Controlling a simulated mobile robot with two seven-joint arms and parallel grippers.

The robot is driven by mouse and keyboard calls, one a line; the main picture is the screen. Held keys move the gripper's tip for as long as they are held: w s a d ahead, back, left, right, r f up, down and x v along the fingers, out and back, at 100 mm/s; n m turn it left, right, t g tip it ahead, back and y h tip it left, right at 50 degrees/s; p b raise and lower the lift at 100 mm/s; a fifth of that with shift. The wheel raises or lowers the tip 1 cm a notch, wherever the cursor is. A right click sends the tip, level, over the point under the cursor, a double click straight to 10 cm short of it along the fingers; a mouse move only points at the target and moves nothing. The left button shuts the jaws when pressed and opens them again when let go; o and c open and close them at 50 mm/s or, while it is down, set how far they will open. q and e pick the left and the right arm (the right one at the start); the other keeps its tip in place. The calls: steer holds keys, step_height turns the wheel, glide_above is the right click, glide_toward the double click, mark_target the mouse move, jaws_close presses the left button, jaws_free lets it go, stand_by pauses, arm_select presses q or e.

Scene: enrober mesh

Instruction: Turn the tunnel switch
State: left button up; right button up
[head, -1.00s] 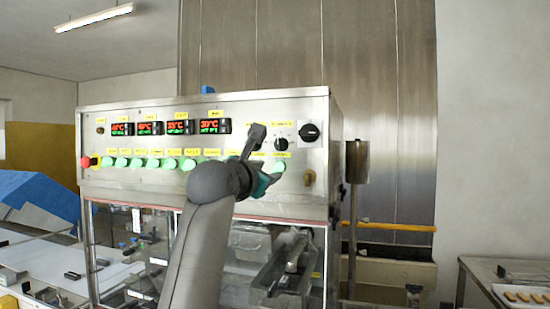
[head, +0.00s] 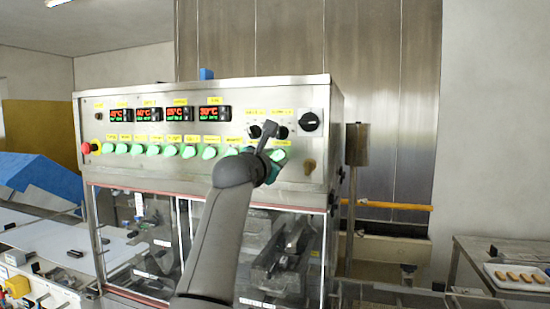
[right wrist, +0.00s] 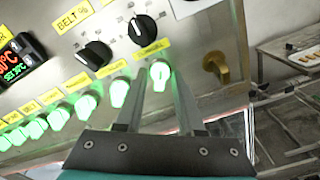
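The rightmost green-lit switch (right wrist: 160,72) sits under a small yellow label, probably the tunnel one, though the print is too blurred to be sure. It also shows in the head view (head: 278,155), partly behind my right arm. My right gripper (right wrist: 158,78) is open, with one finger on each side of this switch in the right wrist view. I cannot tell whether the fingers touch it. In the head view my right gripper (head: 272,170) is at the panel's lower right, its fingertips mostly hidden by the wrist. My left gripper is not in view.
Several green-lit switches (right wrist: 60,116) line up to the left. Black knobs (right wrist: 142,29) lie above, and a brass-coloured key-like knob (right wrist: 215,68) sits to the right. A red emergency button (head: 86,148) is at the panel's left end. A table with a tray (head: 520,288) stands right.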

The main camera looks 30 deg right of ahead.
jaws_close()
steer(key=shift+n, duration=0.3)
steer(key=n, duration=0.3)
steer(key=n+p, duration=0.1)
steer(key=n, duration=0.1)
steer(key=shift+n, duration=0.4)
steer(key=n+p, duration=0.1)
steer(key=n, duration=0.1)
steer(key=shift+r+n, duration=0.1)
steer(key=shift+n, duration=0.2)
steer(key=shift+n+p, duration=1.1)
steer(key=shift+n, duration=0.3)
steer(key=shift+o, duration=0.9)
jaws_free()
